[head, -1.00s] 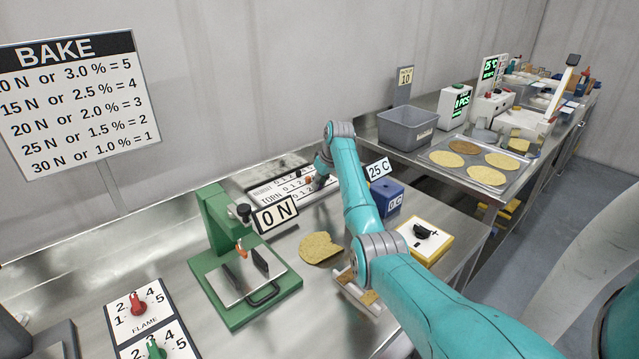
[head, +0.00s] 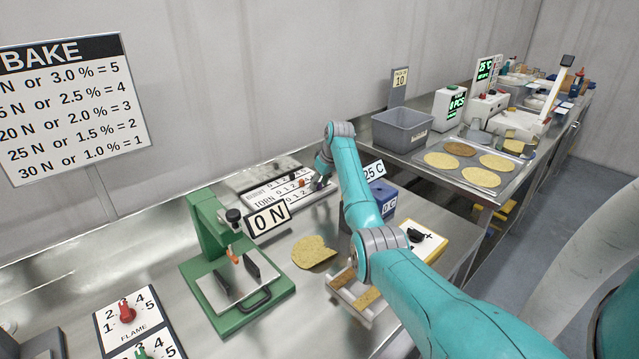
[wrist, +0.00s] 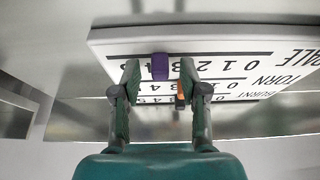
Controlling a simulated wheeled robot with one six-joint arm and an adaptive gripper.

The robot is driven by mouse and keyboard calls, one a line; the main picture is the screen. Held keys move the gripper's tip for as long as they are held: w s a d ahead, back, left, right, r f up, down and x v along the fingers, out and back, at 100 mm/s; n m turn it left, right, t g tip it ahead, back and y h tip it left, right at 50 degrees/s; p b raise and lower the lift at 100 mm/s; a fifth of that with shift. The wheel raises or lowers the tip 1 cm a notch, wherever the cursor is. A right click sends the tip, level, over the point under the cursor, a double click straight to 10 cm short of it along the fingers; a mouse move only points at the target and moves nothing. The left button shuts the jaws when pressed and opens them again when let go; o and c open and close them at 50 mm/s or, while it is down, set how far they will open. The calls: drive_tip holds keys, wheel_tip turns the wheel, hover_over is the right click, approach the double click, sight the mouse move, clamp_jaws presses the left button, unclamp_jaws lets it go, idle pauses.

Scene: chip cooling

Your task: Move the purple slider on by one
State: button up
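The score board (head: 262,201) lies at the back of the steel bench, with printed rows of numbers; the wrist view shows its rows (wrist: 240,40) marked PALE, TORN and BURNT. The purple slider (wrist: 160,66) sits on the PALE row in the wrist view. My gripper (wrist: 160,72) is open, with one finger on each side of the purple slider and a gap showing on both sides. An orange slider (wrist: 181,92) is on the row beside it, close to the right finger. In the head view my gripper (head: 319,182) is over the board's right part and hides the purple slider.
A green press (head: 235,265) with a 0 N sign stands left of the board. A torn tortilla (head: 313,252), a blue box (head: 384,196) and a yellow-edged dial box (head: 425,240) are nearer me. A grey bin (head: 400,131) stands at the back right.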

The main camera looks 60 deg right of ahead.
drive_tip(key=v, duration=1.2)
idle(0.6)
